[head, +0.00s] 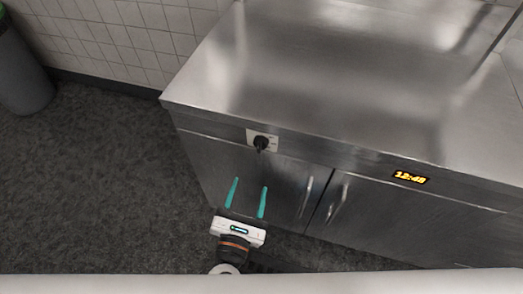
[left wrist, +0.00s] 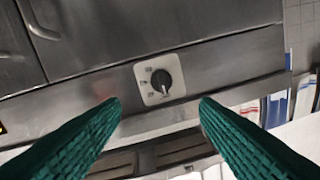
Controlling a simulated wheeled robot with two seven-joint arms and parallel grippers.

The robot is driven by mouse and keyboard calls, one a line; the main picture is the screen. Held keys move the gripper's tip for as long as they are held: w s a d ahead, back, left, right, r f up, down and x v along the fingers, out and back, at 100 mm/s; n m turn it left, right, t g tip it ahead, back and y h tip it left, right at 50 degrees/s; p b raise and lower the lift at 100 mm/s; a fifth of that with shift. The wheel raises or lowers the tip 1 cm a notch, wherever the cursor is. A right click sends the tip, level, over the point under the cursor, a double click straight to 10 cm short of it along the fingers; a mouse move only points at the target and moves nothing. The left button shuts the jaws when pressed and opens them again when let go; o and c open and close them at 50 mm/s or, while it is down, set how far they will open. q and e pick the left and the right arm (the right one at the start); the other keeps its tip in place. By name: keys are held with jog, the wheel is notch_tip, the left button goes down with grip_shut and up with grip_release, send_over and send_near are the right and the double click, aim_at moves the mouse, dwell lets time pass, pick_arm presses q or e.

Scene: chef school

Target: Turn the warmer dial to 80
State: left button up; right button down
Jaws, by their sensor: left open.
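The warmer dial (head: 261,143) is a black knob on a small white plate (head: 273,139) on the front edge of the steel counter. In the left wrist view the dial (left wrist: 162,82) lies near the middle, ahead of and between the fingers; the marks on its plate (left wrist: 147,72) are too small to read. My left gripper (head: 249,184) is open and empty, with its two teal fingers apart and pointing at the counter front. It is below the dial in the head view and not touching it. My right gripper is in neither view.
The steel counter (head: 300,75) has a bare top. Its doors have two upright handles (head: 306,197) to the right of my gripper. A grey bin (head: 20,70) stands at the far left; the dark floor (head: 90,190) between is clear.

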aim_at(259, 150)
pick_arm(q)
jog(key=p+x, duration=0.2)
jog(key=x, duration=1)
jog(key=shift+a, duration=0.1)
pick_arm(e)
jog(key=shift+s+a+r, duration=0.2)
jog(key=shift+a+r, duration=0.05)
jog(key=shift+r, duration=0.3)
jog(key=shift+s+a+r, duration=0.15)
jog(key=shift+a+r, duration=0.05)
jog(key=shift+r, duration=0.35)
pick_arm(q)
jog(key=c, duration=1)
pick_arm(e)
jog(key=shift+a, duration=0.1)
